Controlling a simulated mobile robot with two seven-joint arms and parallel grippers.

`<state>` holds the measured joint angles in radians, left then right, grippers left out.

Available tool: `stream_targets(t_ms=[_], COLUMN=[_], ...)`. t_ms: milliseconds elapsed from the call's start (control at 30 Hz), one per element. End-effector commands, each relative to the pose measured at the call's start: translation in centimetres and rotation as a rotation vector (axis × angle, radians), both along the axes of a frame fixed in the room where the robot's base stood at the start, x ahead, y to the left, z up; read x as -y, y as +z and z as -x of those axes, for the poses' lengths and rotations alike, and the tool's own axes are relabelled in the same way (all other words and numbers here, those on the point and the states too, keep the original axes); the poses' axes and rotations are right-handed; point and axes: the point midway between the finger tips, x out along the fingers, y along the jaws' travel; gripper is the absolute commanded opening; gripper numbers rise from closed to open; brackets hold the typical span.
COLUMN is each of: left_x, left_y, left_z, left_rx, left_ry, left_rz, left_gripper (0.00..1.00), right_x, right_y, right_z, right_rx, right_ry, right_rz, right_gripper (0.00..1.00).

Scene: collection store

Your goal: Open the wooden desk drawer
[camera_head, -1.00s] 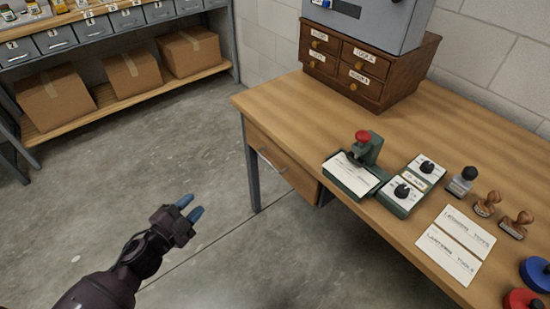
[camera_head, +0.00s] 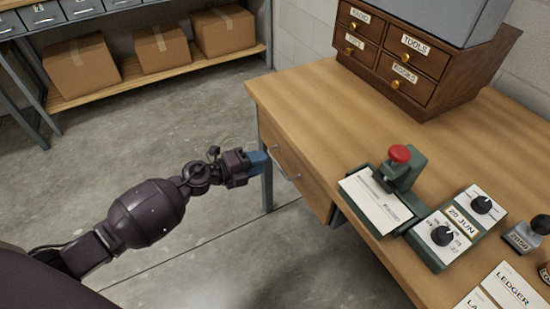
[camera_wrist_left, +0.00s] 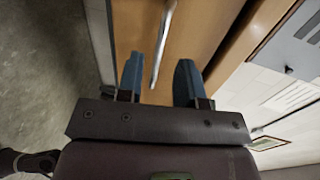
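The wooden desk drawer (camera_head: 300,180) is under the left end of the desk top, and its front looks flush with the desk. Its metal bar handle (camera_head: 284,162) is on the front; the handle also shows in the left wrist view (camera_wrist_left: 162,45). My left gripper (camera_head: 262,160) is just in front of the handle. In the left wrist view its two blue fingers (camera_wrist_left: 160,82) are apart, with the handle's end between them. I cannot tell whether they touch it. My right gripper is not in view.
On the desk (camera_head: 300,88) stand a small wooden drawer cabinet (camera_head: 432,60), a green stamping device with a red knob (camera_head: 399,154) and a dial box (camera_head: 443,236). Cardboard boxes (camera_head: 160,48) sit on a shelf behind. The floor left of the desk is clear.

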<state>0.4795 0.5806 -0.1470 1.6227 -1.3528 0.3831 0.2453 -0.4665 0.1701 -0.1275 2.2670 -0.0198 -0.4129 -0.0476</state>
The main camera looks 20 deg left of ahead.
Motion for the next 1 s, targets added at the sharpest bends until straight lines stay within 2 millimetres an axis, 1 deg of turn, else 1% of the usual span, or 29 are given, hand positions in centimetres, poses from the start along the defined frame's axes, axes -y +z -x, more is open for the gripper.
stream_targets(t_ms=[33, 100, 300, 500, 733, 767, 900, 967, 1000], left_x=[0.5, 1.2, 2.5, 3.0, 3.0, 3.0, 3.0, 3.0, 3.0], left_y=[-0.5, -0.7, -1.1, -1.1, -1.1, -1.1, -1.1, -1.1, -1.1], left_z=[-0.7, -1.5, -3.2, -3.9, -3.9, -3.9, -3.9, -3.9, -3.9], left_rx=[-0.004, -0.003, -0.003, -0.002, -0.001, -0.001, -0.001, -0.001, -0.001], left_ry=[0.001, 0.002, 0.001, 0.001, 0.001, 0.001, 0.001, 0.001, 0.001], left_rz=[0.002, 0.001, 0.002, 0.001, 0.001, 0.001, 0.001, 0.001, 0.001], left_gripper=[0.34, 0.34, 0.34, 0.34, 0.34, 0.32, 0.11, 0.02, 0.0], right_x=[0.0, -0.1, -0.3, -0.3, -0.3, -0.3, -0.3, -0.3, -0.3], right_y=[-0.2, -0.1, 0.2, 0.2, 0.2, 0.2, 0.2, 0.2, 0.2], right_z=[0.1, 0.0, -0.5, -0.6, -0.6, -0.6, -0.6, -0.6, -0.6], right_rx=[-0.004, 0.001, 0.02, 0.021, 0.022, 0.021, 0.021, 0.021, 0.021], right_ry=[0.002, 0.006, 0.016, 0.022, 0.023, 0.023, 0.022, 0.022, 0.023], right_rz=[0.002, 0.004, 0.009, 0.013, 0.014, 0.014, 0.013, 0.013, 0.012], right_gripper=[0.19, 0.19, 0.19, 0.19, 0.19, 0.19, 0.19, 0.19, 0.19])
